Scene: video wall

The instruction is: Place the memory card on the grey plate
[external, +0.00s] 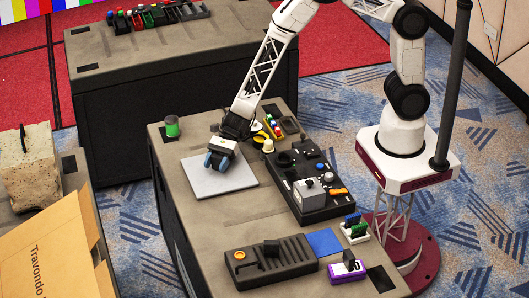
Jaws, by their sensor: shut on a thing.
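The grey plate (207,183) is a flat light-grey square on the near bench, left of the control panel. My gripper (216,163) is low over the plate's upper right part, pointing down. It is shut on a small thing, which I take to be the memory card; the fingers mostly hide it. Dark blue shows at the fingertips, but I cannot tell card from finger there. I cannot tell whether the held thing touches the plate.
A black control panel (310,207) with a grey box is right of the plate. A green-topped cylinder (172,127) stands behind it. A dark slider console (268,260), a blue square (324,242), a card holder (355,230) and a purple device (346,270) are in front. The plate's front is clear.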

